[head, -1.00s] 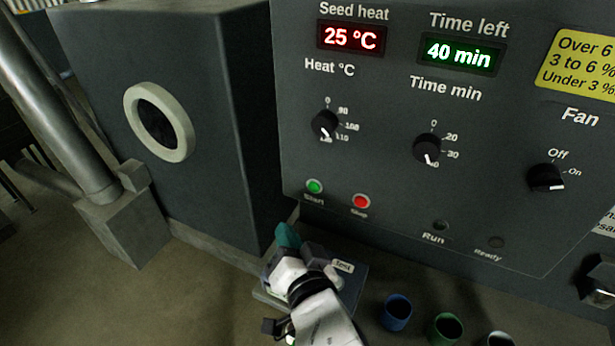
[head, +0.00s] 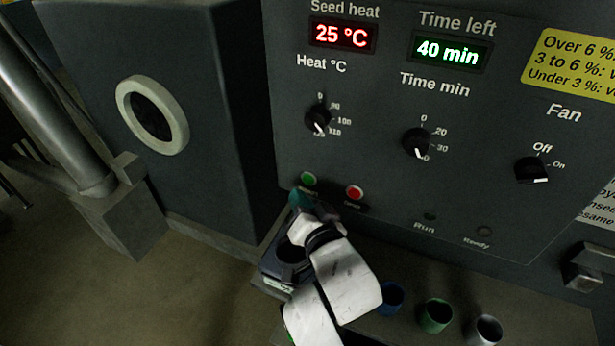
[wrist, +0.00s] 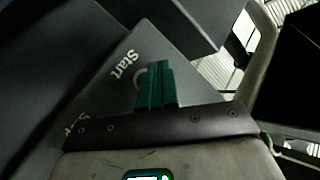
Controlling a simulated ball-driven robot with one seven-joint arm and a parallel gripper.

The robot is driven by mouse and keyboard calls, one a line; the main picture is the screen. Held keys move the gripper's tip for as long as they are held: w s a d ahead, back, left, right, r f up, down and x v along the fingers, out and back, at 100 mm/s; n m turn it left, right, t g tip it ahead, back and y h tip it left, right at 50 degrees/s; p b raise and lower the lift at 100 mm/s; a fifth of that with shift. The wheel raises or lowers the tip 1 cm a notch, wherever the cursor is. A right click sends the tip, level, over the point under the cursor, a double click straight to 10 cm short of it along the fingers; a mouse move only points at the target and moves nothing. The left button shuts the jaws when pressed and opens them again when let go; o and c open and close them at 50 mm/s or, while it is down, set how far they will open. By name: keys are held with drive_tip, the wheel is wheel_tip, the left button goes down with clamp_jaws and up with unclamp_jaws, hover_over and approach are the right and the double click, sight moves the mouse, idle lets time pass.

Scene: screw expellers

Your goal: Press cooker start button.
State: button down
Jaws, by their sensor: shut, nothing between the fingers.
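The green Start button (head: 309,179) sits low on the left of the dark control panel (head: 380,190). The red Stop button (head: 355,192) is to its right. My gripper (head: 302,199), with teal fingers, is just below the green button in the head view and covers part of the Start label. In the wrist view my gripper (wrist: 154,82) is shut and empty, its fingers in front of the Start label's panel. There the button itself is mostly hidden behind the fingers; only a pale ring edge shows. I cannot tell whether the fingertips touch it.
The display reads 25 °C and 40 min. The Heat knob (head: 317,120), Time knob (head: 416,142) and Fan knob (head: 531,170) are above and right. Blue, green and grey cups (head: 437,316) stand below. A dark box with a round port (head: 185,115) juts out at left.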

drive_tip(key=shift+w+d, duration=0.3)
drive_tip(key=shift+w, duration=0.4)
drive_tip(key=shift+w, duration=0.1)
idle(1.5)
drive_tip(key=shift+w+d, duration=0.15)
drive_tip(key=shift+w, duration=0.15)
drive_tip(key=shift+w+d, duration=0.15)
drive_tip(key=shift+w, duration=0.25)
idle(0.8)
drive_tip(key=shift+s, duration=0.15)
drive_tip(key=shift+s+a, duration=0.25)
drive_tip(key=shift+s, duration=0.4)
drive_tip(key=shift+s+a, duration=0.1)
drive_tip(key=shift+s+a+b, duration=0.1)
drive_tip(key=shift+s+a, duration=0.15)
drive_tip(key=shift+s, duration=0.5)
drive_tip(key=shift+s+a+b, duration=0.1)
drive_tip(key=shift+s+a, duration=0.2)
drive_tip(key=shift+s, duration=0.5)
drive_tip(key=shift+s+a+b, duration=0.1)
drive_tip(key=shift+s+a, duration=0.15)
drive_tip(key=shift+s, duration=0.5)
